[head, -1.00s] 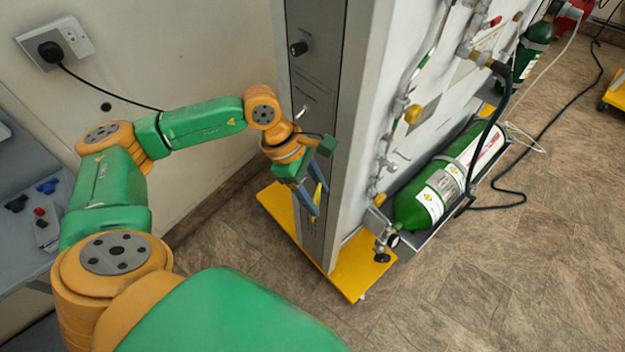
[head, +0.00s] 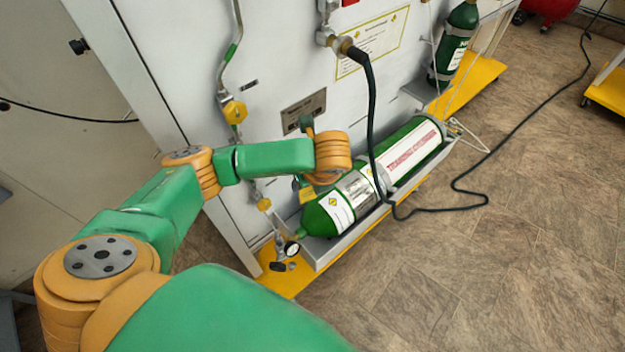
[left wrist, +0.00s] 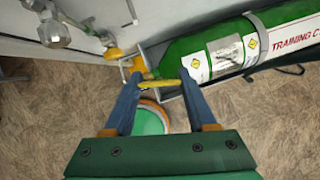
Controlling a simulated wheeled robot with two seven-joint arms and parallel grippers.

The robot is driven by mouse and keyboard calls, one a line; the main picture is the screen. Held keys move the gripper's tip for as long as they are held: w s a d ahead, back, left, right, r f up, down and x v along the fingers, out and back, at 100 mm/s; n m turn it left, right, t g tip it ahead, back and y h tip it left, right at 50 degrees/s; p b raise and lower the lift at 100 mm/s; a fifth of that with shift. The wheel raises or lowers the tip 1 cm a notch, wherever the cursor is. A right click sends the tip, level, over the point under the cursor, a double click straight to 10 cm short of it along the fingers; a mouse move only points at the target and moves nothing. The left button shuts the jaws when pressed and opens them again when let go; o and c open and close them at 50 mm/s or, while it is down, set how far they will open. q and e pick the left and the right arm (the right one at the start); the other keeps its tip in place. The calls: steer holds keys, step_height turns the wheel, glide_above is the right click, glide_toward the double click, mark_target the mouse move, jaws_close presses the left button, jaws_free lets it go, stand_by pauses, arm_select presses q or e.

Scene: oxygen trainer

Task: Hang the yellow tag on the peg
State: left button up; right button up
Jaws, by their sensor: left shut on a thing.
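The yellow tag (left wrist: 160,85) is a thin strip between the two blue fingertips of my left gripper (left wrist: 161,78) in the left wrist view. The gripper is shut on it, clear of the floor. In the head view a small yellow patch (head: 307,195), apparently the tag, shows just below my orange wrist, in front of the panel and near the cylinder's end. The wrist hides most of the gripper there. I cannot make out the peg for certain in either view. My right gripper is not in view.
A green training cylinder (head: 413,148) lies on a low shelf beside the white panel (head: 290,60). A black hose (head: 372,120) hangs in front of it. Valves and a gauge (head: 291,249) stick out nearby. The tiled floor (head: 480,280) at right is mostly open.

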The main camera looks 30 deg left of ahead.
arm_select(q)
steer(key=w+a, duration=0.1)
steer(key=a, duration=0.1)
steer(key=w+a, duration=0.1)
steer(key=a, duration=0.2)
steer(key=a+b, duration=0.1)
steer(key=a, duration=0.1)
steer(key=shift+w+a+f, duration=0.25)
steer(key=shift+w+f, duration=0.1)
steer(key=shift+w, duration=0.05)
steer(key=shift+w+a+f+b, duration=0.3)
steer(key=shift+a+f+b, duration=0.35)
steer(key=shift+b, duration=0.45)
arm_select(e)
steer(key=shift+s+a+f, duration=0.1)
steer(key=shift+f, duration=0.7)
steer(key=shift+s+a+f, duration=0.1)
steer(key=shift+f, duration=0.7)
arm_select(q)
steer(key=shift+r, duration=0.2)
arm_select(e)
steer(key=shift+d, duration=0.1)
arm_select(q)
steer(key=o, duration=1.4)
